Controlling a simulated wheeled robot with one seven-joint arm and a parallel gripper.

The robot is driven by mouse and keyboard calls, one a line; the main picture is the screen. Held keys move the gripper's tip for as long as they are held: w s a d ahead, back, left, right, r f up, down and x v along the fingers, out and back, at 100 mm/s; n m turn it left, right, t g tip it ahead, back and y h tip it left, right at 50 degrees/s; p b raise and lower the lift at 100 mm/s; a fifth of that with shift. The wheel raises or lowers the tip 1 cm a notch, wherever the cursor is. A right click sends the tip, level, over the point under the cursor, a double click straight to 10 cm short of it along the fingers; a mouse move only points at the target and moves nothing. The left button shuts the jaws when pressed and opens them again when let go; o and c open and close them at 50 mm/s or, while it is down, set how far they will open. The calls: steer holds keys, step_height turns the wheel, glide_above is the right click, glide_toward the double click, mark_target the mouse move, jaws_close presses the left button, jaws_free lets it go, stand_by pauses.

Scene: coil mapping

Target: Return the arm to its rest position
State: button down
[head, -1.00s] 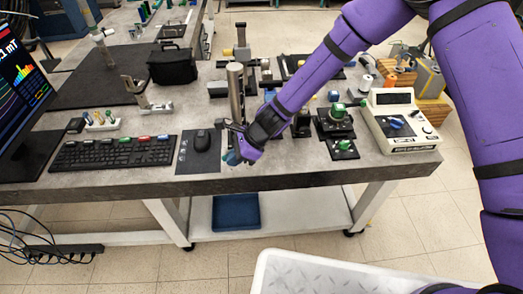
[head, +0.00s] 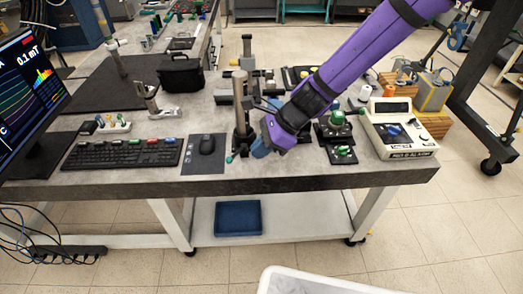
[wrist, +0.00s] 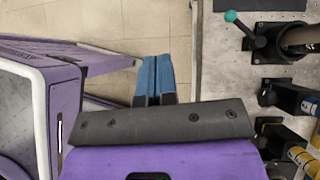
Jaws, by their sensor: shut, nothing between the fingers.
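My purple arm reaches in from the upper right in the head view, over the front of the bench (head: 330,178). My gripper (head: 262,150) is at the front edge, just right of a metal post (head: 241,100) on a dark stand. In the wrist view, the blue fingers of my gripper (wrist: 153,78) are side by side and closed with nothing between them. They are over the tiled floor, left of the bench edge. In the head view the wrist hides part of the bench and some fixtures behind it.
A meter box (head: 398,135) and a green-knobbed fixture (head: 337,125) stand right of the arm. In the wrist view, a stand with a teal-tipped lever (wrist: 231,16) is right of the fingers.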

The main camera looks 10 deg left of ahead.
steer(key=shift+d+r, duration=0.1)
steer(key=shift+r, duration=0.05)
stand_by(0.4)
steer(key=d+r+n+t+h, duration=0.35)
steer(key=d+r+n, duration=0.45)
steer(key=d+r, duration=1.15)
steer(key=s+d+r+n+t+h, duration=0.2)
steer(key=s+d+r, duration=0.2)
steer(key=s+d, duration=0.3)
steer(key=s+d+r+n+t+h, duration=0.1)
steer(key=s+d+r+n+t, duration=0.1)
steer(key=s+d, duration=0.6)
steer(key=d+r+n, duration=0.1)
steer(key=d+r, duration=0.1)
steer(key=d, duration=0.5)
steer(key=shift+d+r+t+h, duration=0.15)
steer(key=shift+d+t+h, duration=0.2)
steer(key=shift+w, duration=0.1)
